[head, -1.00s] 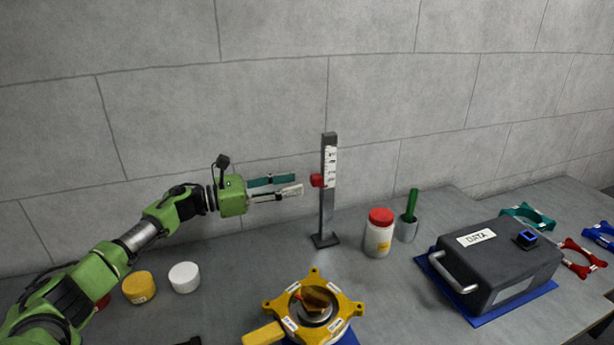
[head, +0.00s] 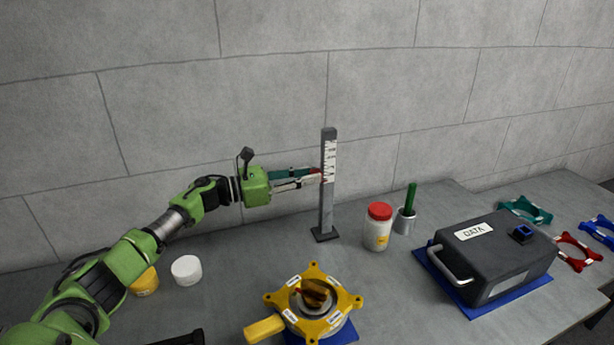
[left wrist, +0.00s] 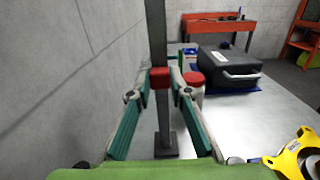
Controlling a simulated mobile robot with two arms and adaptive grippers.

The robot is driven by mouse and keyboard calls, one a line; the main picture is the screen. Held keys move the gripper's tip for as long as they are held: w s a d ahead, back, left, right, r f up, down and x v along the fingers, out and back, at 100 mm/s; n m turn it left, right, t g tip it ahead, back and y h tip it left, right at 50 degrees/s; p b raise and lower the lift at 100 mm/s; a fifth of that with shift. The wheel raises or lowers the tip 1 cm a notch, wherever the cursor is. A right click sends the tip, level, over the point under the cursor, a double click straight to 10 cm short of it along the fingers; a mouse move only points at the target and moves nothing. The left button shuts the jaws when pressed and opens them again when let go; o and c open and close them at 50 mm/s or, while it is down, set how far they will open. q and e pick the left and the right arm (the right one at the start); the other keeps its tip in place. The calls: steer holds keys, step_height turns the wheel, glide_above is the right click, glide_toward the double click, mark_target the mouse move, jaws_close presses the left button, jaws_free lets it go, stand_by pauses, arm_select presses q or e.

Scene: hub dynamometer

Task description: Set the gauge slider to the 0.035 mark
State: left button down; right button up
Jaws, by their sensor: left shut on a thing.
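The gauge (head: 327,205) is an upright dark post on a flat base, with a white scale (head: 329,160) on its upper part. The scale's figures are too small to read. The red slider (head: 315,170) is on the post at the lower half of the scale, mostly covered by my fingers. My left gripper (head: 317,174) reaches in from the left and is shut on the slider. In the left wrist view the slider (left wrist: 160,78) sits between the fingertips, in front of the post (left wrist: 157,35).
A red-lidded jar (head: 377,228) and a cup with a green rod (head: 404,222) stand right of the gauge. A yellow hub fixture (head: 345,302) is in front, and a dark DATA box (head: 500,262) is further right. The wall is close behind.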

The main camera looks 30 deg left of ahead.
mark_target(322, 161)
arm_select(q)
steer(key=shift+r, duration=1.9)
steer(key=c, duration=1.8)
jaws_free()
steer(key=shift+c, duration=0.2)
steer(key=shift+s+a+f, duration=0.2)
steer(key=shift+s+a, duration=0.15)
steer(key=v, duration=1.1)
